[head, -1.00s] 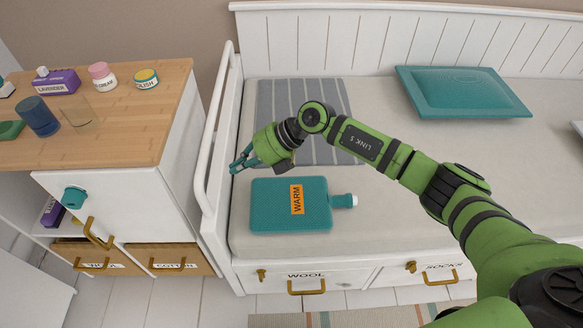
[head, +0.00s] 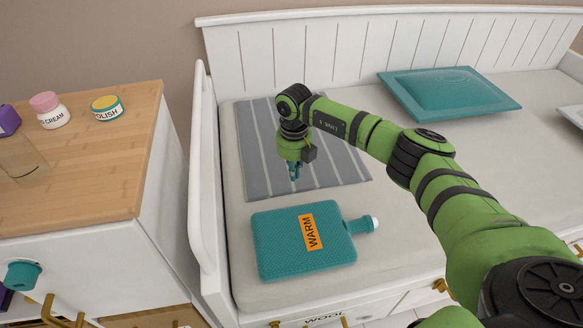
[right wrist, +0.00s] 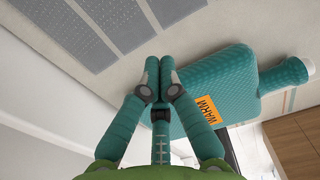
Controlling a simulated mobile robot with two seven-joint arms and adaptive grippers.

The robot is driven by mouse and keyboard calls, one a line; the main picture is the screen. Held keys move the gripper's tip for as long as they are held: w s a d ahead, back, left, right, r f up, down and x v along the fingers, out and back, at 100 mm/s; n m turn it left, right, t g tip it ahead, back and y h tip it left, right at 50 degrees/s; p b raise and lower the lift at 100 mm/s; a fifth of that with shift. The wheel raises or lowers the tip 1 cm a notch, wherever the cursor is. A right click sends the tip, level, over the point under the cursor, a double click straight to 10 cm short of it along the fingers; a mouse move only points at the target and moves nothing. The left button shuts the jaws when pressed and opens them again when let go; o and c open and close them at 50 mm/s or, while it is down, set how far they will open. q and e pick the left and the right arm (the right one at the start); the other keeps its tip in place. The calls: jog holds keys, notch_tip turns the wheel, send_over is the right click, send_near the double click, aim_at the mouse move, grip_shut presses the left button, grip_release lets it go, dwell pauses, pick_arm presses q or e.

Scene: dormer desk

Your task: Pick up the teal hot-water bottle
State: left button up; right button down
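The teal hot-water bottle (head: 285,245) lies flat near the front edge of the bed, with an orange WARM label and a white-capped neck pointing right. It also shows in the right wrist view (right wrist: 220,75), beyond and to the right of the fingers. My right gripper (head: 294,174) points down above the striped grey cloth, behind the bottle in the head view. In the right wrist view its fingertips (right wrist: 160,64) are together with nothing seen between them. It appears apart from the bottle. My left gripper is out of view.
The striped grey cloth (head: 262,150) lies behind the bottle. A teal pillow (head: 450,92) is at the back right. The white bed rail (head: 201,165) stands left of the bottle. Jars, including POLISH (head: 107,108), stand on the wooden-topped cabinet (head: 85,190). The mattress right of the bottle is partly clear.

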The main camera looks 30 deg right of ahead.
notch_tip(320, 180, down, 6)
jog(key=shift+a+r+b, duration=0.1)
jog(key=shift+b, duration=0.45)
jog(key=shift+s+a+r+p, duration=0.15)
jog(key=shift+s+p, duration=0.15)
jog(key=shift+s, duration=0.3)
jog(key=shift+s+a+r+p, duration=0.15)
jog(key=shift+s+p, duration=0.15)
jog(key=shift+s, duration=0.3)
jog(key=shift+s+a, duration=0.2)
jog(key=shift+s, duration=0.5)
